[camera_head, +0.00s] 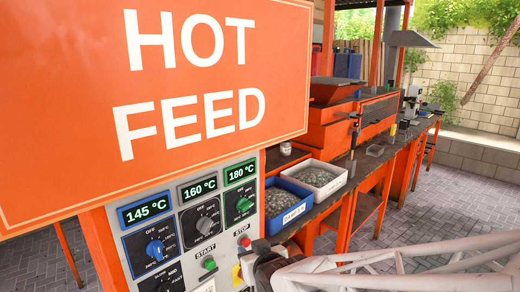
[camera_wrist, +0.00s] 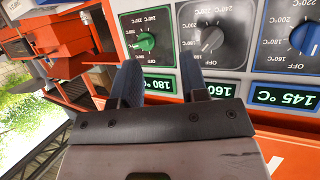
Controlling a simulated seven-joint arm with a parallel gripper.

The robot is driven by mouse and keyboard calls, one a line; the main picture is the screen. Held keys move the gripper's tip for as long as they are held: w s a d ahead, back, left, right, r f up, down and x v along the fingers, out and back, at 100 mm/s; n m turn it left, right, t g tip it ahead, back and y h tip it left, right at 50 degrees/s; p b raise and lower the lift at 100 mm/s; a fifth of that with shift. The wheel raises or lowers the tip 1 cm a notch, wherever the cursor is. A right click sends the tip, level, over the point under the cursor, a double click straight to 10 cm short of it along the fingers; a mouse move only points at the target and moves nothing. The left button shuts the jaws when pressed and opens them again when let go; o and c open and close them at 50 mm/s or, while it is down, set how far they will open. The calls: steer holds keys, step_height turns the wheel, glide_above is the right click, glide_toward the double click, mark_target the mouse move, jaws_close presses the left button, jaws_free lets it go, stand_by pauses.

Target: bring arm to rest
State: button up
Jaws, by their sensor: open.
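My gripper (camera_wrist: 158,66) is in front of the control panel (camera_wrist: 163,52). In the wrist view its two dark fingers are apart, with nothing between them. That view is upside down. The green dial (camera_wrist: 146,42) is just beyond the fingertips, and the grey dial (camera_wrist: 211,41) is to their right. Whether the fingers touch the panel I cannot tell. In the head view my pale arm (camera_head: 400,262) reaches in from the lower right, and its dark end is by the panel's lower right edge, near the red stop button (camera_head: 245,242).
An orange HOT FEED sign (camera_head: 190,90) overhangs the panel. A blue bin (camera_head: 290,207) and a white bin (camera_head: 318,178) of grey flakes sit on the bench right of the panel. An orange machine (camera_head: 335,125) stands behind. Brick paving (camera_head: 440,205) at right is clear.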

steer(key=s+d+r+m+g+h, duration=0.2)
steer(key=s+d+g, duration=0.3)
steer(key=s+d, duration=0.4)
steer(key=s+d+r+m+g+h, duration=0.2)
steer(key=s+d+g, duration=0.3)
steer(key=s+d, duration=0.4)
steer(key=shift+s+d+r+m+h, duration=0.35)
steer(key=shift+d+m+h, duration=0.15)
steer(key=shift+d+h, duration=0.45)
steer(key=shift+w+d, duration=0.1)
steer(key=shift+w, duration=0.05)
stand_by(0.8)
